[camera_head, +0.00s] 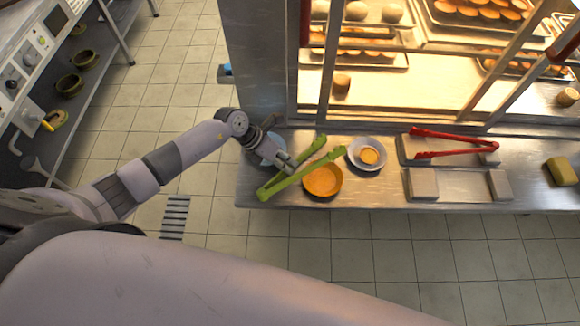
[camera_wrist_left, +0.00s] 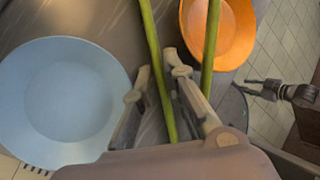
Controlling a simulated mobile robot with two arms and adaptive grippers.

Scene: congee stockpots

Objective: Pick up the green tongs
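The green tongs (camera_head: 303,170) lie at the left end of the steel counter, their two arms spread, beside an orange bowl (camera_head: 323,181). My left gripper (camera_head: 291,161) is at the tongs. In the left wrist view, its fingers (camera_wrist_left: 160,75) stand apart on either side of one green tong arm (camera_wrist_left: 158,62), with small gaps. The other tong arm (camera_wrist_left: 212,45) passes outside the right finger. A small dark gripper, seemingly my right one (camera_wrist_left: 250,88), shows at the right edge with its fingers apart, empty, over the floor side.
A light blue plate (camera_wrist_left: 60,100) lies left of the tongs. A white bowl (camera_head: 366,154) with an orange item sits right of the orange bowl. Red tongs (camera_head: 455,143) lie on trays further right. A glass display case (camera_head: 400,80) stands behind.

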